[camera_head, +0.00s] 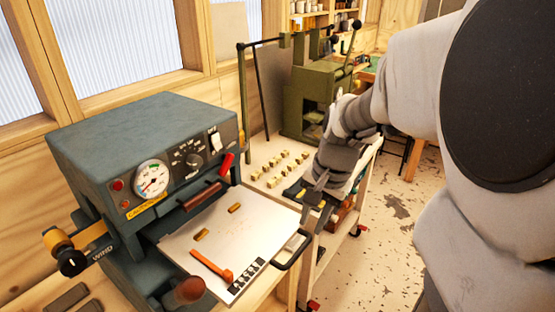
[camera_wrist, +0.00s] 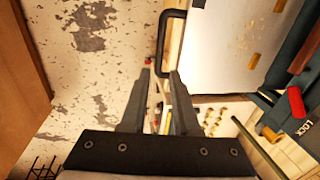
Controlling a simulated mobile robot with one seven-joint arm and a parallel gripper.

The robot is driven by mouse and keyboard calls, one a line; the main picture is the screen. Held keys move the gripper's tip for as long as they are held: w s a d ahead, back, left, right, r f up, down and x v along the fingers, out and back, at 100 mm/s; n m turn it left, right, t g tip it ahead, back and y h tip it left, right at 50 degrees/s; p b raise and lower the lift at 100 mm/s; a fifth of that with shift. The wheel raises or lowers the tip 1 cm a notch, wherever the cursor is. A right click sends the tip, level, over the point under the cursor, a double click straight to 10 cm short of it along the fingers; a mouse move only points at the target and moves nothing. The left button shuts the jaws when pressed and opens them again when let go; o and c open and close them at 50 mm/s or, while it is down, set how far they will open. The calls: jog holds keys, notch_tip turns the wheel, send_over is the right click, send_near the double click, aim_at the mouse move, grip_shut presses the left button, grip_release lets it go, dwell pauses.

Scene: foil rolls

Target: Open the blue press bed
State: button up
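The blue press (camera_head: 150,160) stands at the left with a gauge and dials on its front. Its flat pale bed (camera_head: 225,245) sticks out of the front and carries a black loop handle (camera_head: 282,266) on its outer edge. The bed (camera_wrist: 225,60) and handle (camera_wrist: 161,45) also show in the wrist view. My gripper (camera_head: 308,218) is beside the far end of the handle. In the wrist view my gripper (camera_wrist: 159,76) is open, with the handle's near end appearing between the fingertips. I cannot tell the depth gap or any contact.
An orange tool (camera_head: 212,267) and small brass pieces lie on the bed. A red lever (camera_head: 226,164) marked LOCK is on the press. A white cart (camera_head: 335,240) stands close beyond my gripper. A green press (camera_head: 315,95) stands behind. Speckled floor at the right is clear.

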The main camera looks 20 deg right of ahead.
notch_tip(320, 180, up, 10)
jog(key=s, duration=0.1)
jog(key=shift+s+d+p, duration=0.2)
jog(key=shift+d+p, duration=0.1)
jog(key=shift+d, duration=0.1)
jog(key=s+a+f+n+t+h, duration=0.1)
jog(key=s+a+n+t, duration=0.2)
jog(key=s+a+n, duration=0.5)
jog(key=a+n, duration=0.2)
jog(key=n, duration=0.1)
jog(key=shift+s+a+f+t, duration=0.15)
jog(key=shift+s+t, duration=0.1)
jog(key=shift+t, duration=0.15)
jog(key=shift+a, duration=0.15)
dwell(0.5)
